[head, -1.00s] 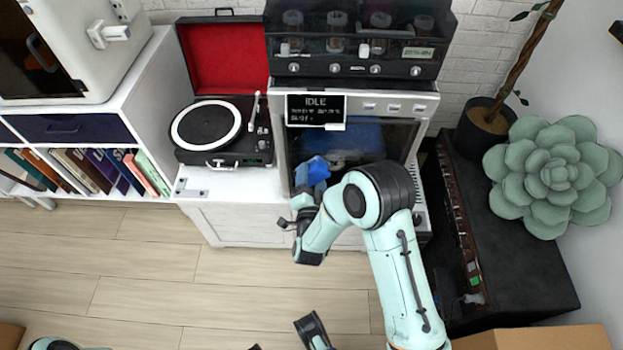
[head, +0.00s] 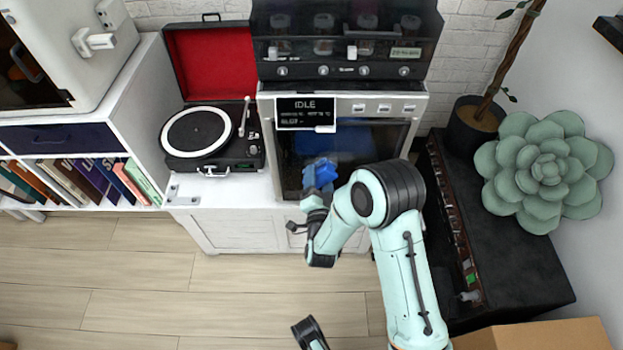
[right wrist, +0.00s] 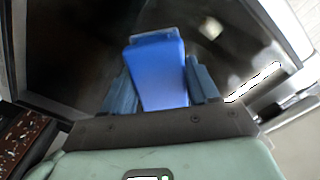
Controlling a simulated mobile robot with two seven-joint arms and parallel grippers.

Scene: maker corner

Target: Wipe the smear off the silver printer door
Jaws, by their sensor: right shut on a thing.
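The silver-framed printer (head: 264,150) stands on the white cabinet, with a dark glass door (head: 385,145) at its front. My right gripper (head: 320,186) is at the lower left part of this door, shut on a blue wiping block (head: 322,172). In the right wrist view the blue block (right wrist: 160,75) sits between the two fingers, in front of the dark glass. I cannot tell if it touches the glass. A small pale spot (right wrist: 210,28) shows on the glass there; it may be smear or reflection. My left gripper is not clearly in view.
A display reading IDLE (head: 305,112) overhangs the door's top left. A record player (head: 205,135) stands left of the printer. A black cabinet (head: 500,260) with a succulent (head: 545,170) is at the right.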

